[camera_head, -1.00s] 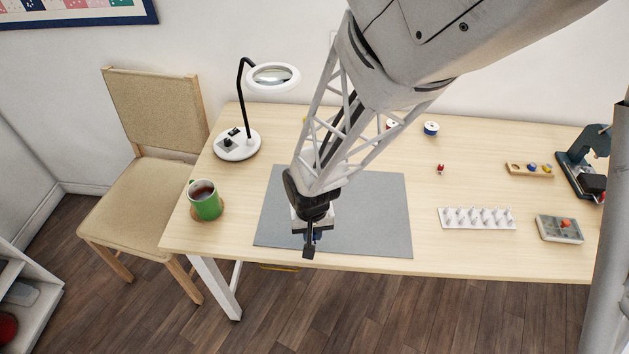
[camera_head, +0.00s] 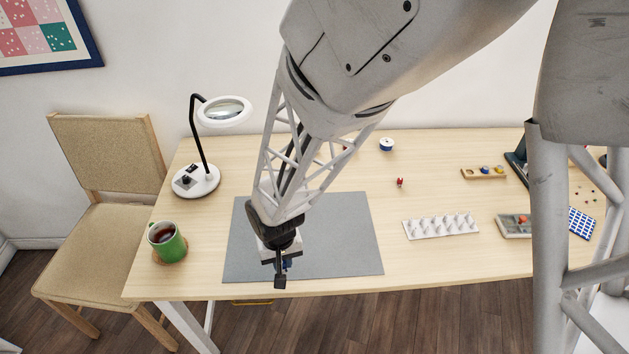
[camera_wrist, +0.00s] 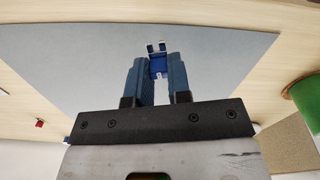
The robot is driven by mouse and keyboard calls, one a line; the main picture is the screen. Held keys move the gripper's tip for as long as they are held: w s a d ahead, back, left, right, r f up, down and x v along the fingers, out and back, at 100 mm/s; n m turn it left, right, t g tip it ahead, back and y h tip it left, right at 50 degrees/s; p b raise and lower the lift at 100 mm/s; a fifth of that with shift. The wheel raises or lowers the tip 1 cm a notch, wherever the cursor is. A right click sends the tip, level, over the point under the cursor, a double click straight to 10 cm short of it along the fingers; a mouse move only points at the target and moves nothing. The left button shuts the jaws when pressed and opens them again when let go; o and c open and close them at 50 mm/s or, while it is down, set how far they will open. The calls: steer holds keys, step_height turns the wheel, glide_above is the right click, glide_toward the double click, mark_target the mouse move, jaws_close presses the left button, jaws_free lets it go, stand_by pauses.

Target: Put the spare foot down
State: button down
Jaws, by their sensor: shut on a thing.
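The spare foot (camera_wrist: 157,50) is a small blue piece with pale prongs in the wrist view. My gripper (camera_wrist: 158,70) is shut on it, with its blue fingers on either side and the prongs sticking out past the tips. In the head view my gripper (camera_head: 280,268) is over the front part of the grey mat (camera_head: 345,235), left of its middle. The foot cannot be made out there. I cannot tell whether the foot touches the mat.
A green mug (camera_head: 168,245) on a coaster stands left of the mat. A magnifier lamp (camera_head: 199,181) is behind it. To the right are a white pegged rack (camera_head: 441,227), a small red item (camera_head: 400,183) and a grey compartment tray (camera_head: 513,226). The mat around my gripper is clear.

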steer(key=shift+w+d, duration=0.25)
steer(key=shift+d, duration=0.35)
steer(key=shift+m, duration=0.6)
steer(key=w+d, duration=0.1)
steer(key=d, duration=0.5)
steer(key=w+d+r, duration=0.1)
steer(key=d, duration=0.5)
steer(key=w+d+r, duration=0.1)
steer(key=w+d, duration=0.1)
steer(key=d, duration=0.4)
steer(key=shift+w, duration=0.1)
steer(key=s+d+r, duration=0.1)
steer(key=s+d, duration=0.1)
steer(key=d, duration=0.8)
steer(key=s+d+r+m, duration=0.1)
steer(key=s+d, duration=0.1)
steer(key=d, duration=0.8)
steer(key=shift+s+r, duration=0.15)
steer(key=shift+s, duration=0.05)
steer(key=shift+w, duration=0.1)
glide_toward(442, 223)
steer(key=shift+w+a, duration=0.8)
steer(key=shift+a, duration=0.2)
steer(key=shift+f, duration=1.7)
